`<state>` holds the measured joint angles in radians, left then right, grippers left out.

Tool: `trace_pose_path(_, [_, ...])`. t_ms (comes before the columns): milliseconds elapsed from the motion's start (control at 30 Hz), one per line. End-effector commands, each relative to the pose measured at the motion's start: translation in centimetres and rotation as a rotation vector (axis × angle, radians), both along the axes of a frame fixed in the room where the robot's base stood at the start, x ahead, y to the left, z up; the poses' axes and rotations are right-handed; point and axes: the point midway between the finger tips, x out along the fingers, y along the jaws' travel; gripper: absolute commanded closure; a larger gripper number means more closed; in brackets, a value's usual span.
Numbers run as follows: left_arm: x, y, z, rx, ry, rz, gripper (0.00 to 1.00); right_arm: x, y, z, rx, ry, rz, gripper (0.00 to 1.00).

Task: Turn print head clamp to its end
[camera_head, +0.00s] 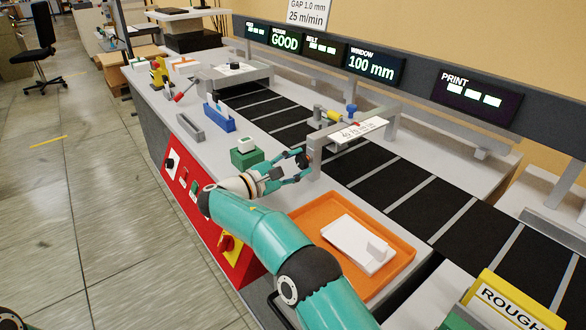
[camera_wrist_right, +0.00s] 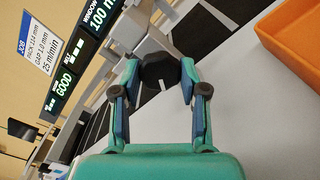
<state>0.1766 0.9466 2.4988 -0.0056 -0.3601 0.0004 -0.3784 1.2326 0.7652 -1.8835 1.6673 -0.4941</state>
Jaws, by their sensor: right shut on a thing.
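The print head clamp is a dark knob (camera_wrist_right: 160,70) with a pale mark, on the near side of a grey bracket (camera_head: 315,150). In the head view the knob shows only in part behind my fingers. My right gripper (camera_head: 300,167) reaches it from the front, and in the wrist view my right gripper (camera_wrist_right: 158,78) has one finger on each side of the knob, shut on it. The bracket spans the dark belt (camera_head: 360,162) and carries a white printed plate (camera_head: 358,131), with yellow and blue parts behind it. My left gripper is not in view.
An orange tray (camera_head: 402,265) with a white block (camera_head: 357,243) lies right of my right forearm. A green block (camera_head: 246,158) stands just left of my gripper. Lit displays (camera_head: 372,64) run along the back.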

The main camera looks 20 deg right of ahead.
Motion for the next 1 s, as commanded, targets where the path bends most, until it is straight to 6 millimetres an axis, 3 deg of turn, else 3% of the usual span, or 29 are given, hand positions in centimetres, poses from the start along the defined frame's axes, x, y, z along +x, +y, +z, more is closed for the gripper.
trace_pose_path(467, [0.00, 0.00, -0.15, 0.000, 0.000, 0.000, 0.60, -0.23, -0.62, -0.30, 0.013, -0.013, -0.020, 0.92])
trace_pose_path(500, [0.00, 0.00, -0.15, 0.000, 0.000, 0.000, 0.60, -0.24, -0.63, -0.30, 0.012, -0.012, -0.020, 0.52])
trace_pose_path(600, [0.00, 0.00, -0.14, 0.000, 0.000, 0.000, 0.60, -0.22, -0.58, -0.29, 0.012, -0.012, -0.019, 0.35])
trace_pose_path(633, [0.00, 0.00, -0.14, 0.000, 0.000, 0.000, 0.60, -0.21, -0.54, -0.26, 0.012, -0.012, -0.018, 0.32])
trace_pose_path(1000, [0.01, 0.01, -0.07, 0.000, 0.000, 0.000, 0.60, -0.24, 0.09, -0.14, 0.009, -0.015, -0.008, 0.32])
